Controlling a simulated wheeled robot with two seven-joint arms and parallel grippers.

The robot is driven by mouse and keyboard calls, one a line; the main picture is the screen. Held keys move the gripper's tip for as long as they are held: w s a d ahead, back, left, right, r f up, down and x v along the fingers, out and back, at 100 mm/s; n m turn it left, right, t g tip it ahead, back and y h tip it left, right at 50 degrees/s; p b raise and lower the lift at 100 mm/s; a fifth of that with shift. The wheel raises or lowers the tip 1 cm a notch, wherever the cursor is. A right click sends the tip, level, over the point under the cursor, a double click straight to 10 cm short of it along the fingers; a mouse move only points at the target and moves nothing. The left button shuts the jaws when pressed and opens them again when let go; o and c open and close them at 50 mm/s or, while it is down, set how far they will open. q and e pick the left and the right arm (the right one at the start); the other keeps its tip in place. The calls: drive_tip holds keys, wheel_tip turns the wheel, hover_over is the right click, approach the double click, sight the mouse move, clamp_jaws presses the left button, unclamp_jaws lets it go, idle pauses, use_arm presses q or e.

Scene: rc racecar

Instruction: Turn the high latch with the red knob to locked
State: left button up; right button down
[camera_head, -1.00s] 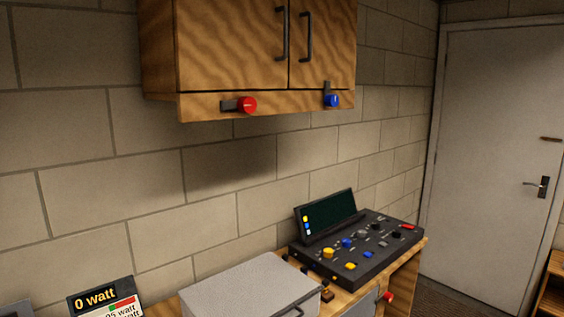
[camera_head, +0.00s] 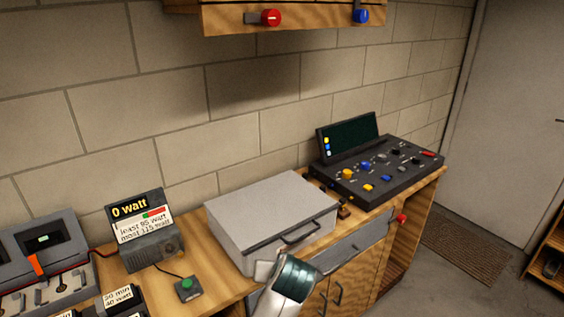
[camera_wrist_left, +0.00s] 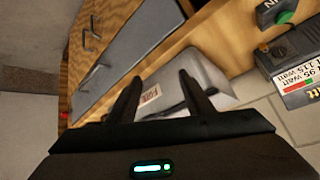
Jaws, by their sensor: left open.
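The latch with the red knob (camera_head: 270,18) is on the wooden rail under the wall cabinet, at the top of the head view. Its short dark bar points left and lies flat along the rail. A second latch with a blue knob (camera_head: 361,16) is to its right; its bar points up and is partly cut off. My left gripper (camera_wrist_left: 160,76) is open in the left wrist view, with nothing held between its fingers. A grey box lies beyond the fingers. The gripper is well away from the red-knob latch. My right gripper is not in view.
Below the cabinet, a wooden bench holds the grey lidded box (camera_head: 262,205), a control console (camera_head: 380,170), a watt display (camera_head: 143,225) and a power unit (camera_head: 40,250). A pale arm part of mine (camera_head: 288,285) is before the box. The wall between cabinet and bench is clear.

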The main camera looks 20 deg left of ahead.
use_arm(q)
drive_tip(key=w+d+r+n+t+y, duration=0.15)
drive_tip(key=w+r, duration=0.25)
drive_tip(key=r, duration=0.6)
drive_tip(key=w+d+r+n+t+y, duration=0.15)
drive_tip(key=w+r, duration=0.25)
drive_tip(key=r, duration=0.6)
drive_tip(key=w+d+r+n+y, duration=0.15)
drive_tip(key=w+r, duration=0.25)
drive_tip(key=r, duration=0.5)
drive_tip(key=s+d+r+n+y, duration=0.1)
drive_tip(key=s+r+n+y, duration=0.1)
drive_tip(key=r, duration=0.7)
drive_tip(key=s+d+r+n+y, duration=0.1)
drive_tip(key=s+d+r+n, duration=0.1)
drive_tip(key=r, duration=0.8)
drive_tip(key=s+d+r+n+y, duration=0.2)
drive_tip(key=r+n, duration=0.1)
drive_tip(key=r, duration=0.6)
drive_tip(key=shift+d+r+t+y, duration=0.2)
drive_tip(key=shift+r+t+y, duration=0.1)
drive_tip(key=shift+r+y, duration=0.1)
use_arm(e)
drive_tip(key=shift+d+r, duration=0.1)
